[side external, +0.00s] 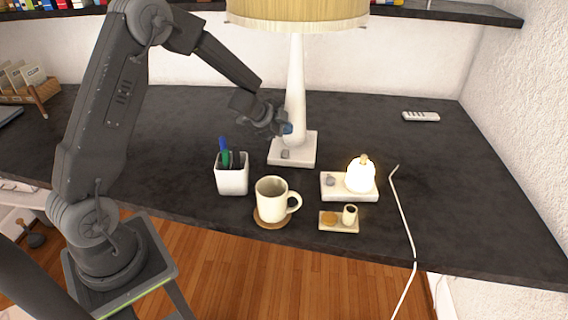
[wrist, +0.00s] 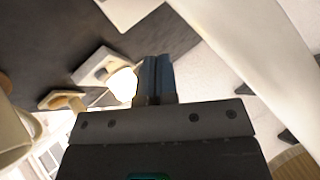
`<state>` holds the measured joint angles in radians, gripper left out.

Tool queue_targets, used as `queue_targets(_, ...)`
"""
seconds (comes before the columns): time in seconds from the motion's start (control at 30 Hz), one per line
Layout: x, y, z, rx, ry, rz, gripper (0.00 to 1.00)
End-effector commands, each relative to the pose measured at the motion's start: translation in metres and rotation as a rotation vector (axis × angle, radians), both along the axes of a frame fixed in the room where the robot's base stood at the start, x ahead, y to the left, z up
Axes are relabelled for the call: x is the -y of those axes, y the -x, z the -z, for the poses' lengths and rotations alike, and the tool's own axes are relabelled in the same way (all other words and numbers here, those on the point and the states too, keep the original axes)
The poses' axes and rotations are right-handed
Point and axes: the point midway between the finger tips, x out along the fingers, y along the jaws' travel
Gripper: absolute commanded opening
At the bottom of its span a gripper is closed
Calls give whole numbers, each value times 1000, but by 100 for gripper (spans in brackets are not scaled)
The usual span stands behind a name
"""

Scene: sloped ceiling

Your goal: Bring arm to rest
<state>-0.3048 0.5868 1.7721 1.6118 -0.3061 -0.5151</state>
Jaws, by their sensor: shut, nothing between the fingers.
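My gripper (side external: 286,128) is in the air in front of the white stem of the table lamp (side external: 295,75) in the side external view. In the wrist view, my gripper's fingers (wrist: 157,78) are together with nothing between them. The dark arm reaches in from the left of the side external view, bent at the elbow and sloping down to the right. The gripper is above the dark desk (side external: 370,120). Whether it touches the lamp stem cannot be told.
A white cable (side external: 404,215) crosses the front edge. A remote (side external: 421,116) lies at the back right.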

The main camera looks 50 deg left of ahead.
Motion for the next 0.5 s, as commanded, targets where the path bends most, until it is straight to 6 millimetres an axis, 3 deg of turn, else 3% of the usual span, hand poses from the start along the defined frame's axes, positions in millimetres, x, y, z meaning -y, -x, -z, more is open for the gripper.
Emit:
queue_targets(0.13,8,7,-54,77,-24,-135,0)
queue_targets(0.27,18,32,-108,129,-25,-315,0)
queue_targets(0.4,33,75,-151,132,12,-496,0)
queue_targets(0.5,48,114,-171,101,63,-605,0)
